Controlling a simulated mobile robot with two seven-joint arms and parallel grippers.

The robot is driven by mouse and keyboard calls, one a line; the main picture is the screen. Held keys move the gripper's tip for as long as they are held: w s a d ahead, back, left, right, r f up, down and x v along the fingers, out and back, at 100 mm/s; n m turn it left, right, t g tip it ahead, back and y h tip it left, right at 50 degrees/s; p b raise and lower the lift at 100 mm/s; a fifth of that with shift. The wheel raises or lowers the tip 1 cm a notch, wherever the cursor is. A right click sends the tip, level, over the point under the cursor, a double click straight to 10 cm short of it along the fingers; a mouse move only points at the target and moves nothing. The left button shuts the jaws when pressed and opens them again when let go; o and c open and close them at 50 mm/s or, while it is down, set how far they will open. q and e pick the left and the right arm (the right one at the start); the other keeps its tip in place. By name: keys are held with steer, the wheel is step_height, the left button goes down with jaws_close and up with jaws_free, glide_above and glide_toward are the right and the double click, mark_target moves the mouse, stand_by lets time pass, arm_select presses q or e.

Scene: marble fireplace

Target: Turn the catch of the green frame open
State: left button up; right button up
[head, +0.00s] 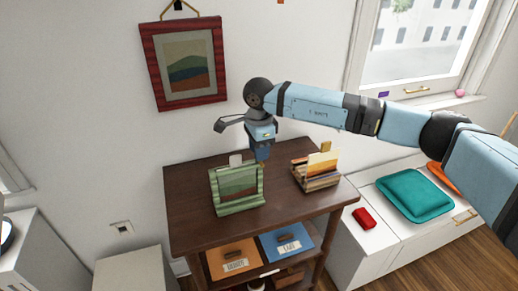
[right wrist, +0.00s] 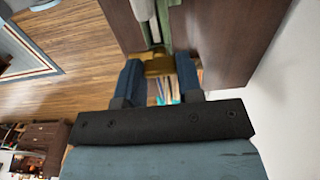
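The green frame (head: 237,189) stands on the dark wooden cabinet top and holds a picture of green and brown hills. A pale card (head: 236,160) sticks up behind its top edge. My right gripper (head: 262,155) reaches down at the back right of the frame. In the right wrist view, a brass catch (right wrist: 158,64) lies between its two blue fingertips (right wrist: 159,76), beside the frame's green edge (right wrist: 178,25). The catch fills the gap, and the fingers look shut on it. The head view hides the catch. My left gripper is not in view.
A wooden holder (head: 317,179) with cards stands right of the frame on the cabinet (head: 285,204). A red-framed picture (head: 187,103) hangs on the wall above. The white bench (head: 393,240) at right bears a teal cushion (head: 414,195) and a red object (head: 364,218).

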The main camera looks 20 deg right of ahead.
steer(key=o, duration=0.4)
steer(key=shift+r, duration=0.1)
step_height(320, 180, up, 14)
stand_by(0.3)
steer(key=shift+f, duration=0.2)
